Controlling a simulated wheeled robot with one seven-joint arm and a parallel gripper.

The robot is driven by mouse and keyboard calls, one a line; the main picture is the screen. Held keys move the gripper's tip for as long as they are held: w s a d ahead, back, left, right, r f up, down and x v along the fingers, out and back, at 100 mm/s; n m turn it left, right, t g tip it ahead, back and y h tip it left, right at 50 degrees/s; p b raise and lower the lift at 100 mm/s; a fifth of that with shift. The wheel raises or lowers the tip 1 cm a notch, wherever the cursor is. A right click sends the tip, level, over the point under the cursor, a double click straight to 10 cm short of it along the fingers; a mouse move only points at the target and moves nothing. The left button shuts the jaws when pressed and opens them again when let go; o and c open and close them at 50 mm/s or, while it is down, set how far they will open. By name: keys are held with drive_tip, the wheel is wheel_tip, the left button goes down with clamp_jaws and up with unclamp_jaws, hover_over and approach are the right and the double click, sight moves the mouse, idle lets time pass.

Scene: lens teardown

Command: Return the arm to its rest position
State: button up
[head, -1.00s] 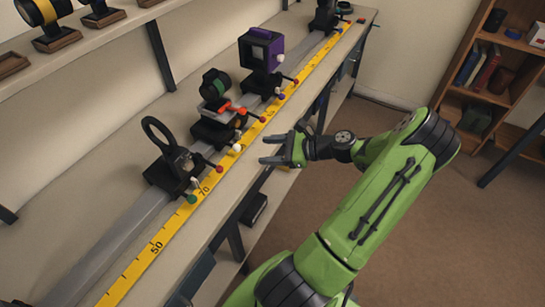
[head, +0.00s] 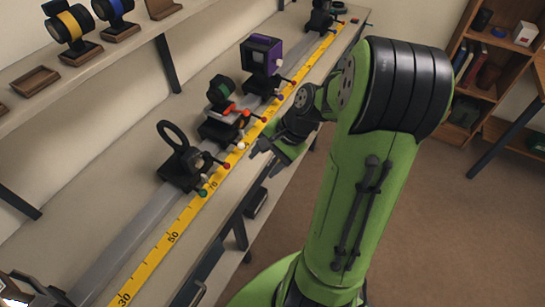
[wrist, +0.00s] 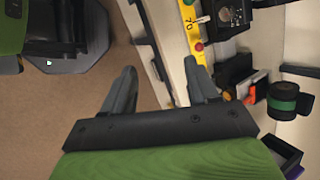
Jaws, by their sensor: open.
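My gripper (head: 266,158) is open and empty in the head view. It hangs just off the front edge of the bench (head: 88,232), beside the yellow ruler (head: 172,237). In the wrist view its two grey fingers (wrist: 160,90) are spread apart with nothing between them but floor and the bench edge. My green arm folds up and back to the right of the bench.
A rail on the bench carries a black ring mount (head: 183,165), a green lens mount (head: 221,92) and a purple-framed box (head: 262,55). Their small coloured knobs stick out towards my gripper. A shelf (head: 100,50) holds more lenses. A wooden bookcase (head: 497,45) stands at right; the floor between is clear.

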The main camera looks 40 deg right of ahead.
drive_tip(key=shift+f, duration=0.1)
idle(0.3)
drive_tip(key=s+a+r+n+t+h, duration=0.2)
drive_tip(key=s+a+r+n+h, duration=0.2)
drive_tip(key=s+a+r+n, duration=0.7)
drive_tip(key=s+n, duration=0.2)
drive_tip(key=n, duration=0.1)
drive_tip(key=shift+s+a+r, duration=0.2)
drive_tip(key=shift+a+r, duration=0.05)
drive_tip(key=shift+r, duration=0.15)
idle(0.3)
